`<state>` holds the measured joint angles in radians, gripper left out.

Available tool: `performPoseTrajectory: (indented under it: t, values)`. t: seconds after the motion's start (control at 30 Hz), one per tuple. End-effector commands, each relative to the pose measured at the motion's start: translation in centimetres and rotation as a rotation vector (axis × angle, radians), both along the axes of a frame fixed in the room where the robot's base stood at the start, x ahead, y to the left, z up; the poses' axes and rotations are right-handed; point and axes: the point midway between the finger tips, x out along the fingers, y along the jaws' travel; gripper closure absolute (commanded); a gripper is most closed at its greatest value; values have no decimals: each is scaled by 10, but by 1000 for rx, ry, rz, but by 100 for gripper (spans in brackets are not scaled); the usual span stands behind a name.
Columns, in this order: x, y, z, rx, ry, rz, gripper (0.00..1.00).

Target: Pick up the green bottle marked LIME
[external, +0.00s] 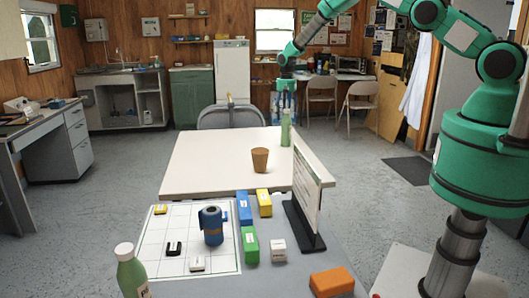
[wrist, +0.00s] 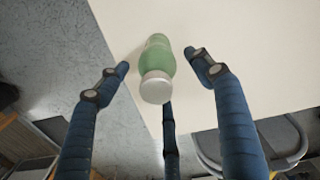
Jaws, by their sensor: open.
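A green bottle (external: 286,128) stands upright on the white table near its far right edge; I cannot read any marking on it. My gripper (external: 285,106), with blue fingers, points down from above, close over this bottle. In the wrist view the bottle (wrist: 158,56) with its pale round cap lies between the spread fingers of my gripper (wrist: 158,62), with gaps at left and right. My gripper is open and holds nothing. A second green bottle (external: 131,275) with a white cap stands at the front left; its label is only partly visible.
The white table (external: 205,160) also bears a brown cup (external: 260,160). An upright panel (external: 306,196) on a dark base stands nearer. A blue can-like object (external: 212,226), several coloured boxes and an orange block (external: 331,282) are in front. A folding chair (external: 215,117) is beyond the table.

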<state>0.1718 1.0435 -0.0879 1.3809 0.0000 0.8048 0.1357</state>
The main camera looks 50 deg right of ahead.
Motion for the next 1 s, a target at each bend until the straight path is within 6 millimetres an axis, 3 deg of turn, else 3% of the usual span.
performPoseTrajectory:
  t: [0.17, 0.63, 1.0]
  values:
    - [-1, 0, -6, 0, 1, 0, 34]
    - [-2, 2, -48, 0, 1, 0, 34]
    - [-2, 2, -52, 0, 0, 0, 34]
